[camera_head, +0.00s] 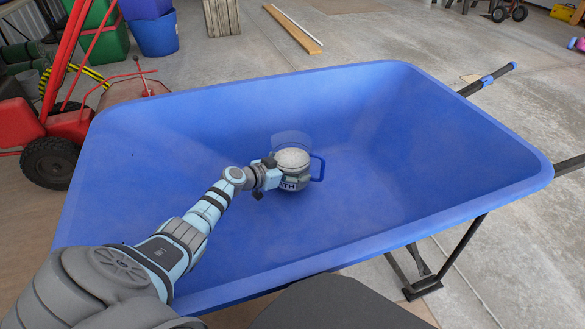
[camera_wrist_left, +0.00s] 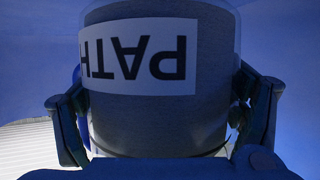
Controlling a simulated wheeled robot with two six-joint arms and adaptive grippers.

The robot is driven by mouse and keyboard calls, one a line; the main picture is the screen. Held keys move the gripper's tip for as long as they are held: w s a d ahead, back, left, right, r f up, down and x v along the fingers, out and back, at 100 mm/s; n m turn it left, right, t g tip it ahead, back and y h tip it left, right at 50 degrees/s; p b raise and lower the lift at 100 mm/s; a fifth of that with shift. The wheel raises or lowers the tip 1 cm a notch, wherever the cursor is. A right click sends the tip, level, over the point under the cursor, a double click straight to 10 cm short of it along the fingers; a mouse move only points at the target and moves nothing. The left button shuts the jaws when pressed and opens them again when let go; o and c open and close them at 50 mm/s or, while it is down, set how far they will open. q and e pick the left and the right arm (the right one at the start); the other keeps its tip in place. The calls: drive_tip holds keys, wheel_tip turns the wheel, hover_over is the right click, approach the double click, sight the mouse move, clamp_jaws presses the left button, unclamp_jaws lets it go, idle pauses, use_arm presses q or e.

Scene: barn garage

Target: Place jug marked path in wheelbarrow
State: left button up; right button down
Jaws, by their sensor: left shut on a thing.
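The jug (camera_head: 291,160) has a pale speckled top, a grey body and a blue handle on its right. It is inside the blue wheelbarrow (camera_head: 430,150), over the middle of the basin. Its white PATH label shows upside down in the left wrist view, where the jug (camera_wrist_left: 160,120) fills the middle. My left gripper (camera_head: 275,176) reaches in from the left and is shut on the jug, with a finger on each side of it. I cannot tell whether the jug's base touches the basin floor. My right gripper is not in view.
The wheelbarrow's handle (camera_head: 488,80) sticks out at the right. A red wheeled machine (camera_head: 60,130) stands at the left, near blue and green bins (camera_head: 153,32). A plank (camera_head: 293,28) lies on the concrete floor behind. The rest of the basin is empty.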

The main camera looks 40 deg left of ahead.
use_arm(q)
drive_tip(key=shift+f, duration=0.25)
drive_tip(key=shift+f, duration=0.2)
drive_tip(key=o, duration=1.8)
drive_tip(key=shift+r, duration=0.35)
drive_tip(key=p+v, duration=0.3)
drive_tip(key=v, duration=0.4)
drive_tip(key=shift+s+r, duration=0.3)
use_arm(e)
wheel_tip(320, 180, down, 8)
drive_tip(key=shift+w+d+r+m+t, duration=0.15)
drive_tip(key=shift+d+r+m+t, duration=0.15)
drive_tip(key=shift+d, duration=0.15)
use_arm(q)
drive_tip(key=shift+a, duration=0.1)
